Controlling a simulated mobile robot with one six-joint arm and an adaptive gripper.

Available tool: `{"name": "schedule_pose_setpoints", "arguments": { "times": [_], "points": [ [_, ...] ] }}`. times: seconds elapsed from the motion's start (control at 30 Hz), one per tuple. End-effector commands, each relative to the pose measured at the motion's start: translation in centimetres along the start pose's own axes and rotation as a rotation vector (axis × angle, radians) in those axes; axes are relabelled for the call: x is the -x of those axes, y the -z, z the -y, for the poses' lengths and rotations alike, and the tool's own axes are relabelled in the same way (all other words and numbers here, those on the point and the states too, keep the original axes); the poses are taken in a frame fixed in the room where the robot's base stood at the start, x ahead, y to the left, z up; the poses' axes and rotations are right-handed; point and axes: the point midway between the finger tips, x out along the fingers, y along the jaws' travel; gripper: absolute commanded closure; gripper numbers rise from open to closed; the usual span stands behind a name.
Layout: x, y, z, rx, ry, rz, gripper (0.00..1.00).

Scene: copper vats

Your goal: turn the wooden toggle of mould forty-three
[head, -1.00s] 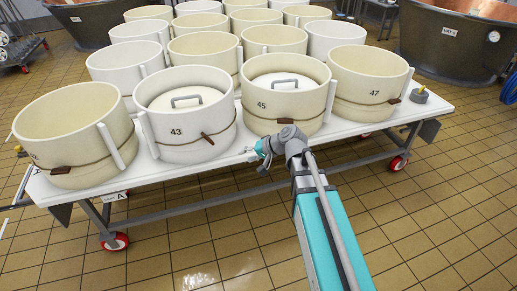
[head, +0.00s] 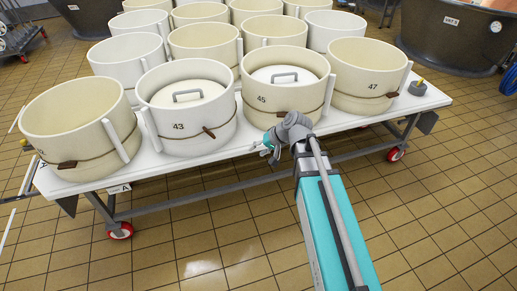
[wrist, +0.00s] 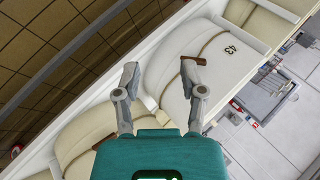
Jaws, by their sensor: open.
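Mould forty-three (head: 170,147) is a white round mould at the table's front edge, with a lid and a grey handle inside. Its brown wooden toggle (head: 209,132) sits on a cord around its front right side, slanted. In the wrist view, the mould's number (wrist: 230,50) shows at upper right and the toggle (wrist: 187,75) lies beside my right fingertip; I cannot tell if they touch. My gripper (head: 268,151) is in front of mould forty-five, right of the toggle. In the wrist view my gripper (wrist: 165,80) is open, with nothing between its fingers.
Mould forty-five (head: 262,98) stands right beside mould forty-three, with its own lid. Mould forty-seven (head: 365,85) is farther right. Another mould (head: 65,120) is at the left corner. The white table (head: 150,165) has a narrow bare front edge. The tiled floor (head: 220,225) before it is open.

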Motion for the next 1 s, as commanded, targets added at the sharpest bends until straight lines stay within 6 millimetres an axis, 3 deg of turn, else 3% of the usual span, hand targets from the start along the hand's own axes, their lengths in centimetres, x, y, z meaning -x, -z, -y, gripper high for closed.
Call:
{"name": "schedule_pose_setpoints", "arguments": {
  "times": [0.37,0.8,1.0],
  "points": [
    [-0.8,0.3,-0.9,-0.003,-0.042,-0.027,0.47],
    [-4.5,4.0,-7.5,0.030,-0.387,-0.333,0.47],
    [-5.1,6.3,-9.2,0.113,-0.520,-0.530,0.47]
  ]
}}
